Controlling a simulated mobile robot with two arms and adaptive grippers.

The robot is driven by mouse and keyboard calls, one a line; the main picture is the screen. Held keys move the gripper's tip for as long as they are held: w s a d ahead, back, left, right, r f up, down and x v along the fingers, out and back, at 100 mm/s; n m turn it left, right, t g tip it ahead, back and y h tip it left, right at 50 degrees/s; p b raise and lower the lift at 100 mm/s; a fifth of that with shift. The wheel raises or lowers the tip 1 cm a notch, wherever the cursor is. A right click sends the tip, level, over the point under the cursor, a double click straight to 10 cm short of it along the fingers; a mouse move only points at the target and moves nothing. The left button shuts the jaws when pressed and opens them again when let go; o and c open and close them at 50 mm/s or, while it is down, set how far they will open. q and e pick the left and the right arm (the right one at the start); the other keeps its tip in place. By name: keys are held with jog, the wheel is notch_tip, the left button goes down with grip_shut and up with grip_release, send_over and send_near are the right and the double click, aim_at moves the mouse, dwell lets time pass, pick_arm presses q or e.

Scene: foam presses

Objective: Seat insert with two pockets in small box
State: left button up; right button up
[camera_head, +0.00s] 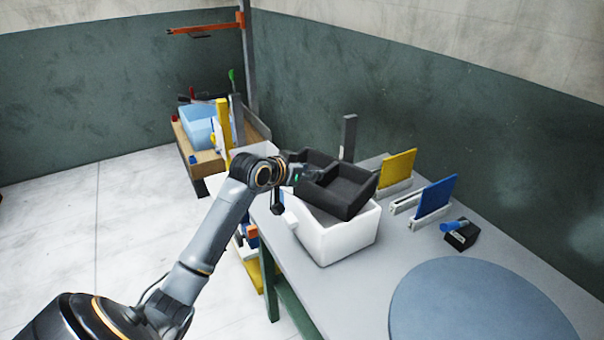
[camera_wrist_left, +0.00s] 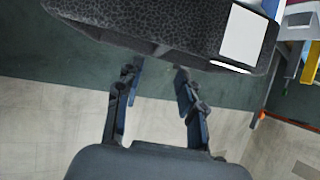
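The insert with two pockets (camera_head: 351,204) is a dark foam block in the head view. It lies tilted over the mouth of the small white box (camera_head: 335,240) and covers much of the opening. In the left wrist view the insert (camera_wrist_left: 140,22) fills the top, with a white patch on it. My left gripper (camera_head: 294,176) is at the insert's left end. In the wrist view its two fingers (camera_wrist_left: 156,76) stand apart, their tips close to the insert's edge. I cannot tell whether they grip it. The right gripper is not in view.
The box stands on a grey table (camera_head: 375,285). To the right are a yellow panel (camera_head: 397,168) and a blue panel (camera_head: 434,197) in holders, a small black block (camera_head: 461,236) and a large round grey disc (camera_head: 475,308). A light-blue bin (camera_head: 197,126) stands behind left.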

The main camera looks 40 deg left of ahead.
pick_arm(q)
jog(key=v, duration=0.3)
jog(key=shift+s, duration=0.1)
dwell(0.5)
